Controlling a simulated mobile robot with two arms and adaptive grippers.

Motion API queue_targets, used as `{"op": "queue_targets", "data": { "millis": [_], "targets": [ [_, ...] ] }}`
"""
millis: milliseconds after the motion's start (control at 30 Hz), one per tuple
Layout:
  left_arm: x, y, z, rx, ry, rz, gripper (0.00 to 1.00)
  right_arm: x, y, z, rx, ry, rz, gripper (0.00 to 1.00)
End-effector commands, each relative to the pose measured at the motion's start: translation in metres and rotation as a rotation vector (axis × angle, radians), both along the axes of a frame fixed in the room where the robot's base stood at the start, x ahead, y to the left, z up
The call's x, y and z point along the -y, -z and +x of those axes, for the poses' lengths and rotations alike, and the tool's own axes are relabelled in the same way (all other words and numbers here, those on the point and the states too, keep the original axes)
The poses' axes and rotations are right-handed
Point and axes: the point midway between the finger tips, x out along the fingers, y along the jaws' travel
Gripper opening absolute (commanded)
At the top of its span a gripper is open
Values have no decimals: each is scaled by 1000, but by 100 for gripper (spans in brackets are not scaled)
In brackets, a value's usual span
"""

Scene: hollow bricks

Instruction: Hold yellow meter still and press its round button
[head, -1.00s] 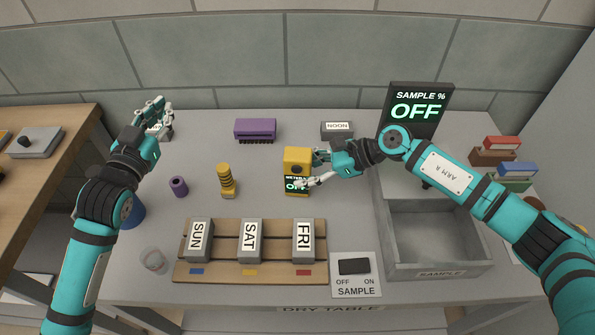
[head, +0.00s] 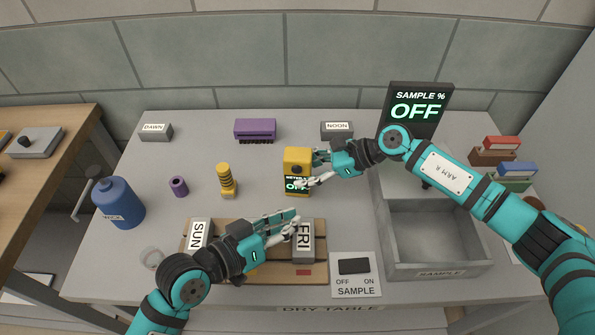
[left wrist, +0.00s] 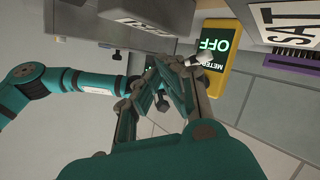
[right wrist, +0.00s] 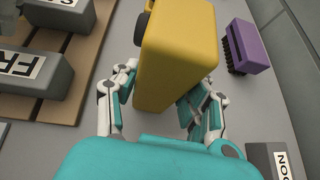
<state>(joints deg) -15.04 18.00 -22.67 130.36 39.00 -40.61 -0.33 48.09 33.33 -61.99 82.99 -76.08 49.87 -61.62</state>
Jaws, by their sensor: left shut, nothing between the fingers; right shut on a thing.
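The yellow meter (head: 298,160) stands upright on the table in the head view, its green display reading OFF. My right gripper (head: 311,168) is shut on its sides from the right; the right wrist view shows a finger on each side of the yellow body (right wrist: 178,50). My left gripper (head: 297,220) is shut and empty, in front of the meter and over the brick board near the FRI brick. The left wrist view shows its closed fingertips (left wrist: 188,62) just short of the meter (left wrist: 212,58) in the picture.
The wooden board (head: 225,274) holds the SUN (head: 198,234) and FRI (head: 304,243) bricks; my left arm covers SAT. A SAMPLE switch (head: 354,268) and grey tray (head: 440,264) lie right.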

Motion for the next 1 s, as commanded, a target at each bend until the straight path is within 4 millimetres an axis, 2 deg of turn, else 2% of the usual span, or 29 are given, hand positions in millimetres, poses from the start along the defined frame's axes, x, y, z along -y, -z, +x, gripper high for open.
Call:
{"op": "queue_targets", "data": {
  "millis": [500,700,1000],
  "targets": [
    [6,0,68,2,-2,2,0,0,0,0,0,0,1,18],
    [8,-1,81,2,-3,2,0,0,0,0,0,0,1,18],
    [8,0,83,1,-3,2,0,0,0,0,0,0,1,18]
  ]
}}
